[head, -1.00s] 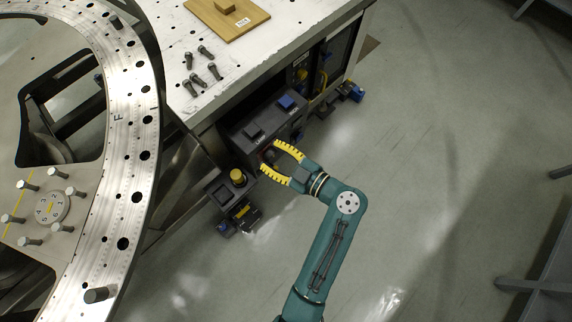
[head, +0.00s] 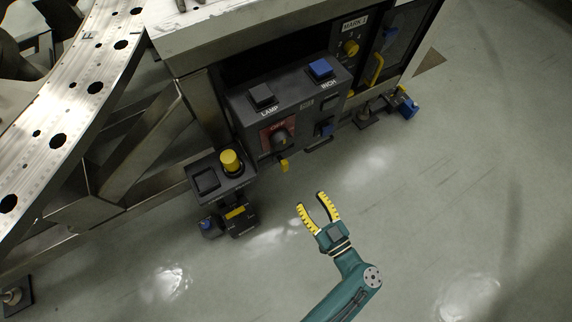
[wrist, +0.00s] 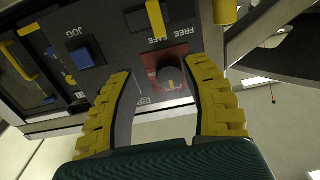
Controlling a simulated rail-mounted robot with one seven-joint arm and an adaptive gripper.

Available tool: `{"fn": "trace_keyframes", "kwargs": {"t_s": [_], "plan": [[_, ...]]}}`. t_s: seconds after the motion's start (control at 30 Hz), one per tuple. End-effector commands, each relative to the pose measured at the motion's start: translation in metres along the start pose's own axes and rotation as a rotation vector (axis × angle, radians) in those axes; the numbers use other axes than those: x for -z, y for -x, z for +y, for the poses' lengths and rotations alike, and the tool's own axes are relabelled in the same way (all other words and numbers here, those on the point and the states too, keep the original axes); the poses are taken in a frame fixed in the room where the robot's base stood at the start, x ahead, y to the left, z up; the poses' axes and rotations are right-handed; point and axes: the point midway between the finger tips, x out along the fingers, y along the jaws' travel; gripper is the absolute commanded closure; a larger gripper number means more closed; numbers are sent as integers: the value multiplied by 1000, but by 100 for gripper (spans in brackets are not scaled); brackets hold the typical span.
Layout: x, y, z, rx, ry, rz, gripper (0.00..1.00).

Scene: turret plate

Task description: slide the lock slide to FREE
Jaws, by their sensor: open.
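The lock slide's yellow tab (head: 284,165) sticks out low on the front of the dark control box (head: 240,108). In the wrist view the tab (wrist: 156,18) shows at the top, beside the upside-down words SAFE and FREE. It appears nearer SAFE; FREE is to its right there. My gripper (head: 318,198) is open and empty, out in front of the box and apart from it. In the wrist view its yellow fingers (wrist: 166,85) stand either side of the round knob (wrist: 170,78) on a red plate, with clear space between.
A blue switch (wrist: 86,54) marked JOG is left of the tab in the wrist view. A yellow button (head: 230,160) stands on a small box left of the control box. LAMP (head: 262,94) and INCH (head: 320,68) buttons are on top. Floor around my gripper is clear.

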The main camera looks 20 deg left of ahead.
Motion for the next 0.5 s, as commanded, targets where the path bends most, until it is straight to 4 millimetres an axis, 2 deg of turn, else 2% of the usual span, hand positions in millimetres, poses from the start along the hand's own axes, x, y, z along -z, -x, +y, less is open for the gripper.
{"fn": "trace_keyframes", "kwargs": {"t_s": [0.3, 0.5], "plan": [[-3, -79, -2, 7, 1, 0, 52], [-3, -122, -2, 5, 0, 0, 52]]}}
